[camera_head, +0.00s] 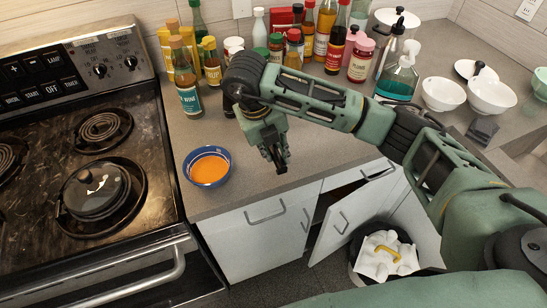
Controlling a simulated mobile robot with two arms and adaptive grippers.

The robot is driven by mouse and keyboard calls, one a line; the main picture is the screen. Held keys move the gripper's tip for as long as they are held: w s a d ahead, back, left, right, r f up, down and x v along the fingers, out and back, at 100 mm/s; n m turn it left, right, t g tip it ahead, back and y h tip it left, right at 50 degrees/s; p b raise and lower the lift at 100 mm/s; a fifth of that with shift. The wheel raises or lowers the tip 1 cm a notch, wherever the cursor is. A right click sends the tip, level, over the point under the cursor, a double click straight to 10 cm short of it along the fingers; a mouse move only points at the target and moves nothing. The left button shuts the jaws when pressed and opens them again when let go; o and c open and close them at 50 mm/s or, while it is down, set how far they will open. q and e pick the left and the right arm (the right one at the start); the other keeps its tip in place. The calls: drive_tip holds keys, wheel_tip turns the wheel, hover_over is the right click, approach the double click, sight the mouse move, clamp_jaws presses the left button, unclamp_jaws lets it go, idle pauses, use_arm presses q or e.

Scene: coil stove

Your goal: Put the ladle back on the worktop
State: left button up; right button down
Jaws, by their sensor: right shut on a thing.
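My right gripper (275,152) is above the front of the worktop (240,192), to the right of a blue bowl (207,168) with orange contents. Its fingers point down and are shut. The ladle in it can hardly be made out; the dark gripper and my right arm hide most of it. My left gripper is not in view.
White bowls (443,94) stand at right. Below, a cabinet door (338,225) is open beside a bin (384,254).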

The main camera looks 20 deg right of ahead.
wheel_tip(320, 180, down, 3)
drive_tip(key=shift+f+p, duration=0.2)
drive_tip(key=shift+p, duration=0.55)
drive_tip(key=shift+f, duration=0.15)
drive_tip(key=shift+f, duration=0.1)
drive_tip(key=shift+f+b, duration=0.15)
drive_tip(key=shift+b, duration=0.2)
drive_tip(key=c, duration=1.6)
unclamp_jaws()
